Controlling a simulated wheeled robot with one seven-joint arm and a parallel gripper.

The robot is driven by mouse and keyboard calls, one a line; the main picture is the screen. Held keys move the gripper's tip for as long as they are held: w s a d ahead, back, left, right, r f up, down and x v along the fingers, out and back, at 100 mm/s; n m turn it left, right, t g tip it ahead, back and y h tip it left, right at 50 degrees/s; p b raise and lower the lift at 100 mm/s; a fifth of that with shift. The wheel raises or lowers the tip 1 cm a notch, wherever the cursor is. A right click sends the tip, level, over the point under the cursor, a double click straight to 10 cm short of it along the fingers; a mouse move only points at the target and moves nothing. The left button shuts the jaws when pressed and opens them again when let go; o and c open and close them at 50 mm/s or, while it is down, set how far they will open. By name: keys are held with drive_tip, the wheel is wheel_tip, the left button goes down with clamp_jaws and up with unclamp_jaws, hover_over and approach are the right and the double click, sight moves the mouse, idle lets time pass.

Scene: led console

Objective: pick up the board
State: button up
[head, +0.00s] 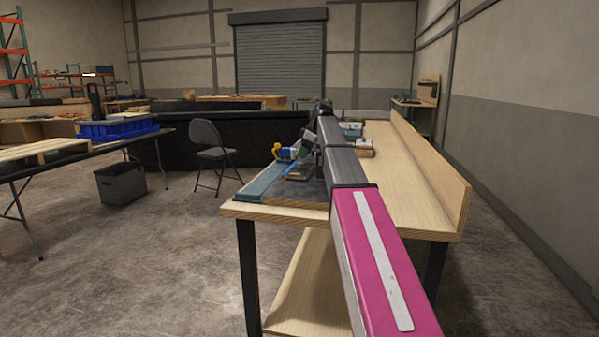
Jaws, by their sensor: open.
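My arm reaches from the lower right over the wooden workbench (430,190). My gripper (303,152) is small and dark at the arm's far end, angled down over the bench's left side. Its fingers are hard to make out. Below it lies a dark mat or panel (290,191) with a small brownish item (299,173) and a thin blue item on it. I cannot tell which of these is the board; the arm hides part of this area.
A small blue and yellow item (286,153) sits left of my gripper. A teal container (352,129) and a small block (364,151) stand right of the arm. The bench's right side is clear, with a raised wooden edge (430,165). A folding chair (211,145) stands left.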

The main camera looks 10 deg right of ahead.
sight(300, 163)
drive_tip(key=x, duration=0.5)
clamp_jaws()
drive_tip(key=shift+r, duration=0.15)
